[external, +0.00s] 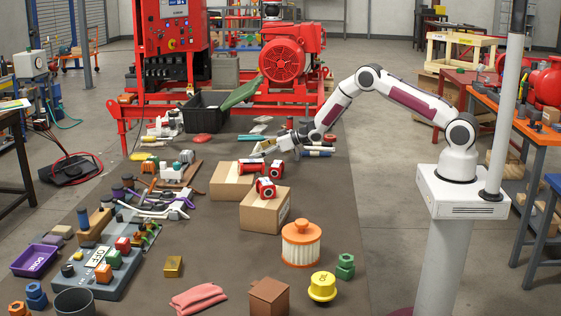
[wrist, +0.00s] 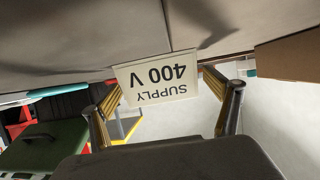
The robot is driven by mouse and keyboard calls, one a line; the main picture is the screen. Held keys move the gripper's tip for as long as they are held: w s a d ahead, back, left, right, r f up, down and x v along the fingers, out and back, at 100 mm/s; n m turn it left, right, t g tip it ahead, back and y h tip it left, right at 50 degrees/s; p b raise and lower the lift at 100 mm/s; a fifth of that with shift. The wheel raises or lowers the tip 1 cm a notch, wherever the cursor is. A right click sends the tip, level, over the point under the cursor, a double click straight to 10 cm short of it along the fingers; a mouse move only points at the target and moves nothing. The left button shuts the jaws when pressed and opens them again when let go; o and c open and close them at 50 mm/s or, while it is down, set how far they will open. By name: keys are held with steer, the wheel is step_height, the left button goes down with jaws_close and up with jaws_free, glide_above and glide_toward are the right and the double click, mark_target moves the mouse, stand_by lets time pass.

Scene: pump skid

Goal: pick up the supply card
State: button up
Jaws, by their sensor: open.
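The supply card is a pale card printed "SUPPLY 400 V" (wrist: 157,80), upside down in the wrist view. My gripper (wrist: 163,84) is open, with one finger to the left of the card and one to the right. The card shows in the gap between the fingertips, and I cannot tell whether either finger touches it. In the external view my gripper (external: 266,149) is low over the dark mat, just beyond the cardboard boxes. The card is too small there to make out clearly.
Two cardboard boxes (external: 264,212) with red parts on them stand just in front of my gripper. A black bin (external: 203,114) and the red pump skid (external: 292,60) are behind it. Several tools and parts crowd the mat's left side.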

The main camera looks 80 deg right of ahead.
mark_target(257, 145)
steer(key=shift+w, duration=0.1)
steer(key=shift+c, duration=0.4)
steer(key=c, duration=0.9)
steer(key=shift+r, duration=4.95)
